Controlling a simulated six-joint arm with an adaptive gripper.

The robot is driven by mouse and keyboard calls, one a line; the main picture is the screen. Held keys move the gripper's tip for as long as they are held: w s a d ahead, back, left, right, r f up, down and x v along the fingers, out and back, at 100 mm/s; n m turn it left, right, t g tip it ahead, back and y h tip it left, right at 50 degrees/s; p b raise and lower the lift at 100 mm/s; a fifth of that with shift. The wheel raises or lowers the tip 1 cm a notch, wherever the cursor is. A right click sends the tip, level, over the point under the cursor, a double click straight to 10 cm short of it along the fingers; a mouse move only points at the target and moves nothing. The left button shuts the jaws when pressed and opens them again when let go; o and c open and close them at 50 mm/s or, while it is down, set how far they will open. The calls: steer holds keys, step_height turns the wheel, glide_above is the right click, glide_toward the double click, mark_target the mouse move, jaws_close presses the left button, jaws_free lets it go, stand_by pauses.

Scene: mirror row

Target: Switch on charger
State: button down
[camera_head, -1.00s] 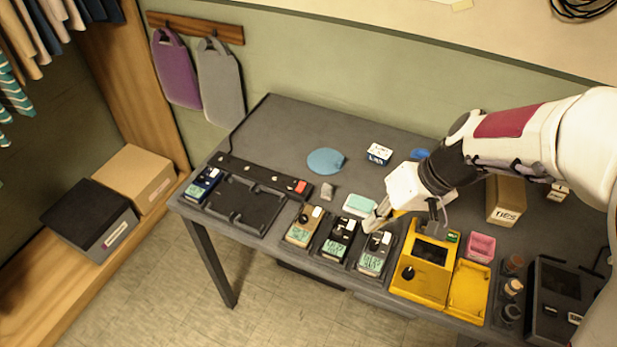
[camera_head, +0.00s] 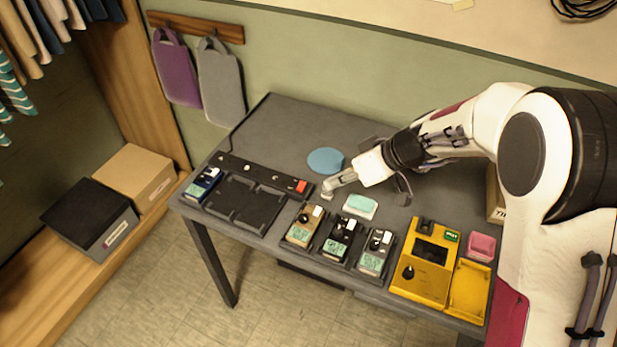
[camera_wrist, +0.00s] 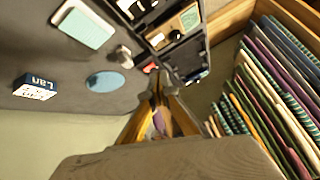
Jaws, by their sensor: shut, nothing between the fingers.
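The charger is a long dark strip (camera_head: 258,174) with a red switch (camera_head: 301,186) at its right end, along the back of a dark tray (camera_head: 250,203) at the table's left. A small blue device (camera_head: 203,184) sits in the tray's left end. My gripper (camera_head: 327,191) is shut and empty, a little to the right of the red switch and apart from it as far as I can tell. In the wrist view, the closed fingertips (camera_wrist: 156,78) point towards the charger end, where a bit of red (camera_wrist: 150,68) shows just beyond them.
Several handheld devices (camera_head: 339,238) stand along the front edge. A teal-topped block (camera_head: 360,206), a blue disc (camera_head: 326,160) and a yellow case (camera_head: 424,262) lie nearby. A small grey piece (camera_wrist: 120,56) shows near the disc in the wrist view.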

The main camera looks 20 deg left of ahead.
steer(key=shift+w+a+r+n+t+y, duration=0.2)
steer(key=shift+w+a+r+n, duration=0.25)
steer(key=shift+n, duration=0.35)
steer(key=shift+w+a+r+n+t+y, duration=0.2)
steer(key=shift+w+r+n, duration=0.3)
steer(key=shift+w+n, duration=0.25)
steer(key=shift+w+a+r+n+t+y, duration=0.1)
steer(key=shift+w+a+r+n+y, duration=0.1)
steer(key=shift+w+a+r+n, duration=0.45)
steer(key=shift+s+d+f, duration=0.15)
steer(key=shift+d+f, duration=0.05)
steer(key=shift+d, duration=0.1)
steer(key=shift+a+f, duration=0.15)
glide_above(301, 186)
steer(key=d, duration=0.2)
step_height(301, 186, down, 7)
steer(key=shift+a+r, duration=0.1)
steer(key=f, duration=0.2)
steer(key=shift+w+f, duration=0.45)
steer(key=shift+f, duration=0.5)
